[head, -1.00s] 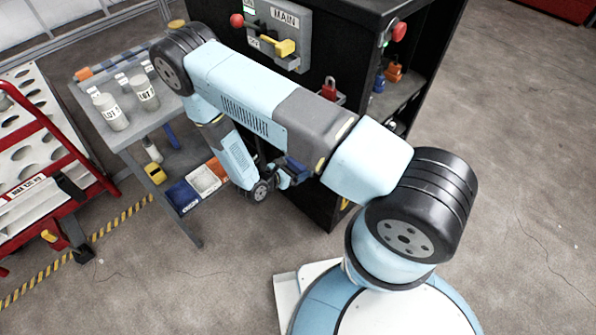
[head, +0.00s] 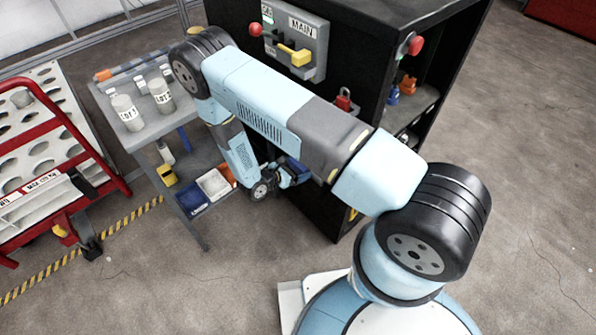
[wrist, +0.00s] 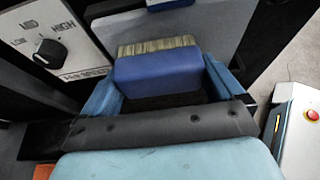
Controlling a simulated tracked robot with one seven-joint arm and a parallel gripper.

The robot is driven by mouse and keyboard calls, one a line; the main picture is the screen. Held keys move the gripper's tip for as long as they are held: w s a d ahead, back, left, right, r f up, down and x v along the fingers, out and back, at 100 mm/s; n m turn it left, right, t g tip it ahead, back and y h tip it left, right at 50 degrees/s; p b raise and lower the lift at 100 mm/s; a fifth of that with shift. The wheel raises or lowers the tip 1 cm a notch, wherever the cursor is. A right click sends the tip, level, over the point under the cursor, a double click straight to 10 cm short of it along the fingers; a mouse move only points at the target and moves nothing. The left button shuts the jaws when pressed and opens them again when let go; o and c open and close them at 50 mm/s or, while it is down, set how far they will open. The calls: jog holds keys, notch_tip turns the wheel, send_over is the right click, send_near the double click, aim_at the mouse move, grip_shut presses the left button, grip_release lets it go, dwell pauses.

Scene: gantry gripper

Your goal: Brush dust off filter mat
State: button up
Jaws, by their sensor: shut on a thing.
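My gripper (wrist: 160,80) is shut on a blue brush (wrist: 158,74) in the wrist view. Its two blue fingers flank the brush's block, and its pale bristles (wrist: 158,45) point away from my gripper. A grey flat panel (wrist: 206,25) lies beyond the bristles and may be the filter mat; I cannot tell whether the bristles touch it. In the head view my gripper (head: 285,175) is low beside the black cabinet, partly hidden by my arm. The brush shows there only as a small dark-blue patch. No filter mat can be made out in the head view.
The black cabinet (head: 352,50) stands behind my arm. A knob panel (wrist: 55,45) is at left in the wrist view. A grey table (head: 160,122) with labelled jars and bins below is left of my gripper. A red-railed cart (head: 100,160) stands further left. Floor at right is clear.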

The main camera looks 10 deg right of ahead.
aim_at(289, 161)
jog(key=shift+w+a+r, duration=0.1)
jog(key=shift+w+a, duration=0.45)
jog(key=shift+w, duration=0.3)
jog(key=shift+w+a, duration=0.55)
jog(key=shift+w, duration=0.3)
jog(key=shift+d+r, duration=0.1)
jog(key=shift+r, duration=0.1)
jog(key=shift+s+d, duration=0.7)
jog(key=shift+s, duration=0.45)
jog(key=shift+s+d, duration=0.7)
jog(key=shift+s, duration=0.4)
jog(key=shift+s+d, duration=0.7)
jog(key=shift+s, duration=0.45)
jog(key=shift+s+d, duration=0.6)
jog(key=shift+s, duration=0.2)
jog(key=shift+s+d, duration=0.6)
jog(key=shift+s, duration=0.2)
jog(key=shift+w+a, duration=0.6)
jog(key=shift+w, duration=0.25)
jog(key=shift+w+a, duration=0.6)
jog(key=shift+w, duration=0.2)
jog(key=shift+w+a, duration=0.4)
jog(key=shift+w, duration=0.3)
jog(key=shift+w+a, duration=0.35)
jog(key=shift+w, duration=0.35)
jog(key=shift+w+a, duration=0.4)
jog(key=shift+w, duration=0.3)
jog(key=shift+w+a, duration=1)
jog(key=shift+w, duration=0.3)
